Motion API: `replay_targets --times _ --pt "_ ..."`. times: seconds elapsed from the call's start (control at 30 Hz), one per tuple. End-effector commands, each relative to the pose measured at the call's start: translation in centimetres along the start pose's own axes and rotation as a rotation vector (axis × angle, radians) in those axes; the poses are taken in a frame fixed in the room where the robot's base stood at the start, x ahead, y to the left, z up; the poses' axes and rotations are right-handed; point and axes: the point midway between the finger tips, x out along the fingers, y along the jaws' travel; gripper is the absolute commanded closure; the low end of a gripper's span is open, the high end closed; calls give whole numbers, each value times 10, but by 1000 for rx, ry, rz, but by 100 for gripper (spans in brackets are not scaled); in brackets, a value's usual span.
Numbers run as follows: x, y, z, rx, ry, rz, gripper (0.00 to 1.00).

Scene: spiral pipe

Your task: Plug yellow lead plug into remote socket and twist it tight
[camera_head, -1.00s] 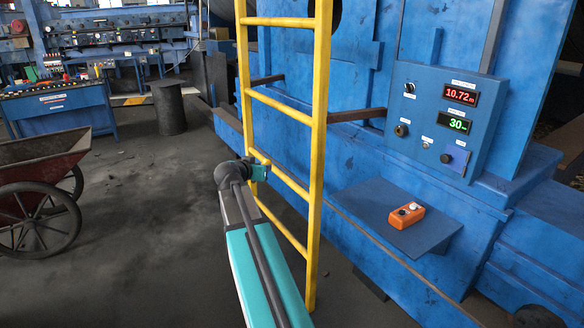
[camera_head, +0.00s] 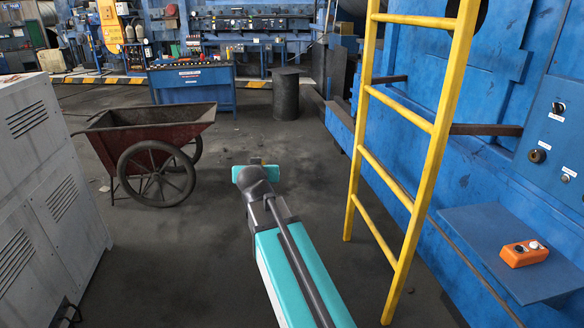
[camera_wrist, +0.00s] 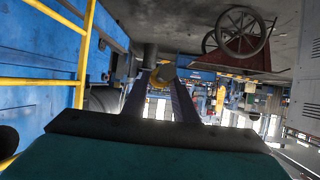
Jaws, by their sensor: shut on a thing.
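In the wrist view, my gripper (camera_wrist: 161,82) has its two fingers shut on a yellow plug (camera_wrist: 160,75). The plug's far end looks grey, and no lead can be made out from it. In the head view, my arm reaches forward over the open floor and its wrist hides the fingers and plug. An orange remote (camera_head: 524,253) with small knobs on top lies on a blue shelf (camera_head: 490,243) at the right, well apart from my gripper. I cannot make out a socket on it.
A yellow ladder (camera_head: 437,150) stands between my arm and the blue machine. A control panel (camera_head: 556,140) is cut off at the right edge. A red wheelbarrow (camera_head: 150,135) and a grey cabinet (camera_head: 45,190) stand on the left. A dark drum (camera_head: 285,95) stands ahead; the floor between is clear.

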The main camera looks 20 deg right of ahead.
Motion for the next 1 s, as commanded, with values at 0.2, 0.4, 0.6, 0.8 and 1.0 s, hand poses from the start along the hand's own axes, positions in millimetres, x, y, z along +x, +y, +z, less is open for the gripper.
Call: replay_targets --times 0.2,0.4,0.6,0.8,1.0 --pt "-35 -69 3 -80 11 -190 99" --pt "-50 -94 0 -126 22 -300 99" --pt "-54 -100 -2 -148 28 -348 99" --pt "-55 -102 -3 -152 30 -357 99" --pt "-55 -102 -3 -152 29 -356 99"
